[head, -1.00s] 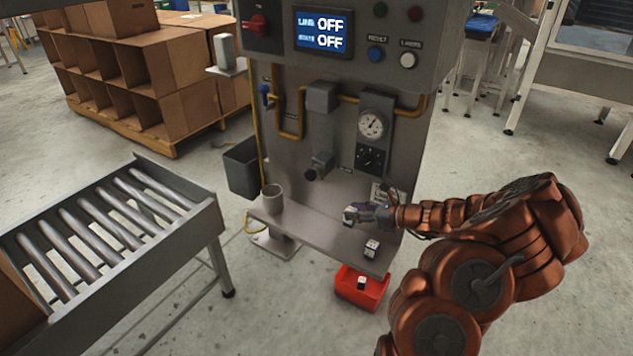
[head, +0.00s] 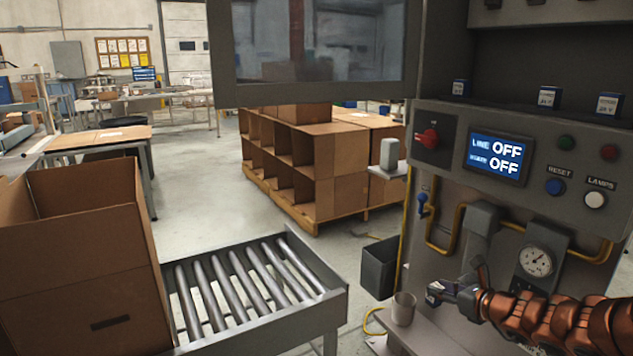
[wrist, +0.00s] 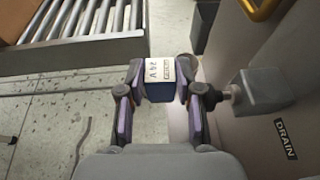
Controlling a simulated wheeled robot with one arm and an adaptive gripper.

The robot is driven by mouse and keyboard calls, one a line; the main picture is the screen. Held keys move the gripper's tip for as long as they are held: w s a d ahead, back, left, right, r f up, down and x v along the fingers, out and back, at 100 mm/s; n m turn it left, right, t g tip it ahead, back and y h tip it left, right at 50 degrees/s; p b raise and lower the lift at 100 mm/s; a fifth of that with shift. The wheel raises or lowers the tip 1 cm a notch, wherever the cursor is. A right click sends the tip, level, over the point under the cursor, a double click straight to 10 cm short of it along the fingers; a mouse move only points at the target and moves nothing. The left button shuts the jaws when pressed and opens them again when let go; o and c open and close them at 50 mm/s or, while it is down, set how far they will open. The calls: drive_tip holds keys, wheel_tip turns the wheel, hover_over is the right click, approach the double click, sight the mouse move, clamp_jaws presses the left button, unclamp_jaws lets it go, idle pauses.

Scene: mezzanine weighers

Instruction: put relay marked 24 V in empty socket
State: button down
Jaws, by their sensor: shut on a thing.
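My gripper (wrist: 157,92) is shut on a small white and dark blue relay (wrist: 159,70), whose white label reads 24 V in the wrist view. In the head view my gripper (head: 446,293) reaches in from the right, and the held relay (head: 433,297) shows at its tip, in front of the panel and near the grey cup. I cannot make out an empty socket.
The grey panel (head: 460,215) carries a screen (head: 498,158) reading OFF twice, a red switch (head: 428,138), a gauge (head: 536,262) and yellow pipes. A grey cup (head: 403,308) stands left of my gripper. A roller conveyor (head: 335,305) and a dark bin (head: 379,268) are further left.

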drive_tip(key=a+r+m+t+h, duration=0.1)
drive_tip(key=a+r+m+h, duration=0.1)
drive_tip(key=a+r, duration=0.2)
drive_tip(key=shift+w+a+r+h, duration=0.15)
drive_tip(key=shift+a+r+h, duration=0.15)
drive_tip(key=shift+r, duration=1.35)
drive_tip(key=a, duration=0.7)
wheel_tip(320, 180, up, 25)
drive_tip(key=p, duration=2.4)
drive_tip(key=shift+f, duration=0.15)
drive_tip(key=shift+w, duration=0.1)
